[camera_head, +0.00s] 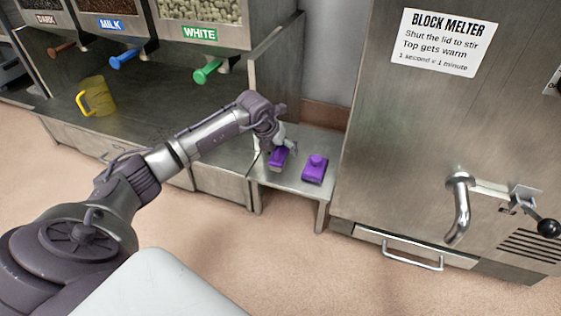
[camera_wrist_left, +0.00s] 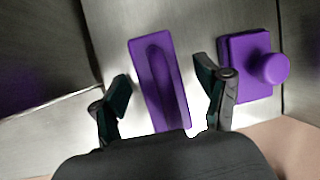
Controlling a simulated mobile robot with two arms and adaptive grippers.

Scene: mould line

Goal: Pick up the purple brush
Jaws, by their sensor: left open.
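The purple brush (camera_head: 278,158) lies on a small steel shelf, with a paler underside in the head view. In the left wrist view it is a long purple block (camera_wrist_left: 158,85) with a raised ridge along its top. My left gripper (camera_wrist_left: 161,78) is open, with one finger on each side of the brush. In the head view this gripper (camera_head: 281,149) is just over the brush and partly hides it. I see a gap between the fingers and the brush. My right gripper is in neither view.
A second purple block with a round knob (camera_head: 315,168) sits close to the right on the shelf (camera_head: 295,185); its knob (camera_wrist_left: 270,67) shows beside the right finger. The block melter (camera_head: 400,130) stands right. A yellow jug (camera_head: 97,96) is on the left counter under the dispensers.

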